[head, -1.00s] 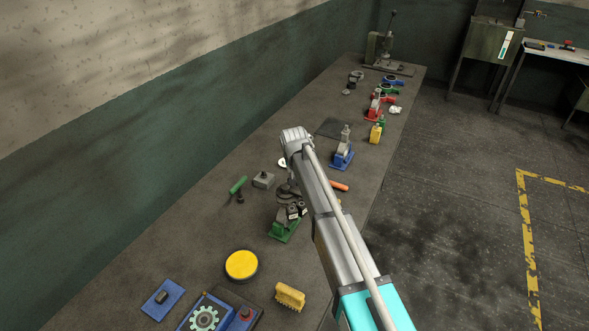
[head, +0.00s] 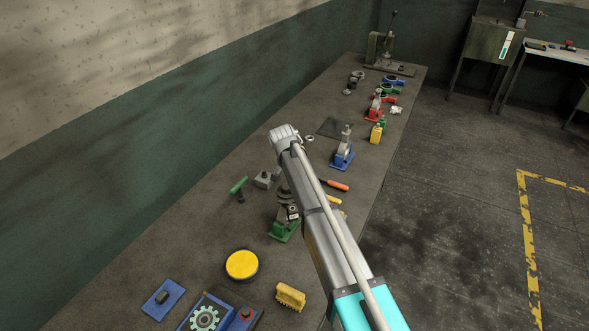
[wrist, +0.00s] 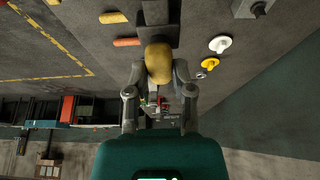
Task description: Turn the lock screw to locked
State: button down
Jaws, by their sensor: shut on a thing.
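In the wrist view, my gripper (wrist: 158,82) has its two grey fingers closed on the sides of a rounded yellow thing (wrist: 158,60). A dark upright piece (wrist: 155,12) stands just behind the yellow thing. In the head view, a green-based fixture (head: 284,231) with dark metal parts stands on the bench beside my arm. My arm covers part of it, and my gripper is mostly hidden there. I cannot make out the lock screw or its marking.
The bench (head: 215,215) also carries a grey block (head: 263,180), an orange handle (head: 336,185), a blue-based fixture (head: 343,160), a yellow round pad (head: 242,265) and a yellow brush (head: 290,296). White (wrist: 220,44) and yellow (wrist: 215,62) knobs show in the wrist view.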

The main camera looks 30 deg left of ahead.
jog(key=shift+c, duration=2.4)
grip_release()
jog(key=shift+n, duration=0.5)
